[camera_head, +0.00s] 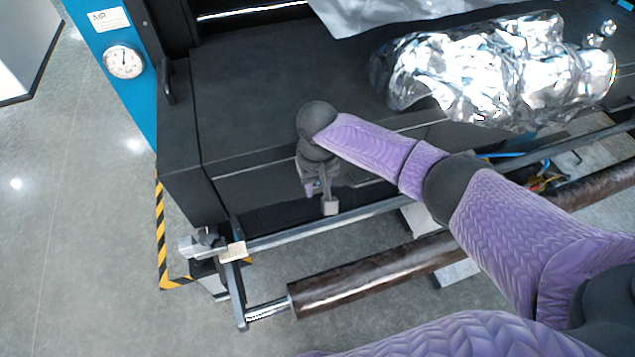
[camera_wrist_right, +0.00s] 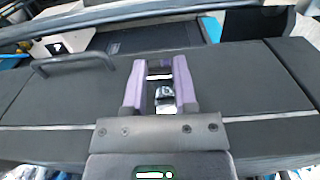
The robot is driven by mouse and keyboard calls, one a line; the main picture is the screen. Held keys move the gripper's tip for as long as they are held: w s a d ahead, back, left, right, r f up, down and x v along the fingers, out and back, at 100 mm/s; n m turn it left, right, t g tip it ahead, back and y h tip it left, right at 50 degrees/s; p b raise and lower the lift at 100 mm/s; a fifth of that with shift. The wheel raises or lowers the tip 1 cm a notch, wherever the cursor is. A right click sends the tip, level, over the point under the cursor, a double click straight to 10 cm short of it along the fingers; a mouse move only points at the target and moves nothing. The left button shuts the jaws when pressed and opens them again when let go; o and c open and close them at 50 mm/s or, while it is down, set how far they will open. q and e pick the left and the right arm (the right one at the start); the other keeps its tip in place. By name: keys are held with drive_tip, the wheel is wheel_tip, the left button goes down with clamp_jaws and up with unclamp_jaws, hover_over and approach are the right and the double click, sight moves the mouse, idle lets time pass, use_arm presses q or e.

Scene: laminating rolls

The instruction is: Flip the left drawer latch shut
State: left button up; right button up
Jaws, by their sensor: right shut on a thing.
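My right gripper (camera_head: 318,190) reaches down at the front face of the dark machine, near its left end. In the right wrist view my right gripper (camera_wrist_right: 160,66) has its two purple fingers close to the dark drawer front (camera_wrist_right: 235,75). A small shiny metal part, which looks like the left drawer latch (camera_wrist_right: 163,94), shows between the fingers, and the gripper is shut on it. The fingers hide much of the latch, so I cannot tell its position. My left gripper is not in view.
A black bar handle (camera_wrist_right: 72,60) stands out from the drawer front. A brown roller (camera_head: 380,270) and a metal rail (camera_head: 350,218) run along the machine's front. Crumpled silver foil (camera_head: 500,75) lies on top. Open floor (camera_head: 75,230) is at the left.

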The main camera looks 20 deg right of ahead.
clamp_jaws()
drive_tip(key=shift+s+f+t+p, duration=0.2)
drive_tip(key=shift+f+t+p, duration=0.1)
drive_tip(key=shift+t+p, duration=0.55)
drive_tip(key=w+f+t+b, duration=0.4)
drive_tip(key=f+t+b, duration=0.3)
drive_tip(key=t+b, duration=0.7)
drive_tip(key=shift+y+b, duration=0.3)
drive_tip(key=shift+b, duration=1.7)
drive_tip(key=shift+t, duration=0.25)
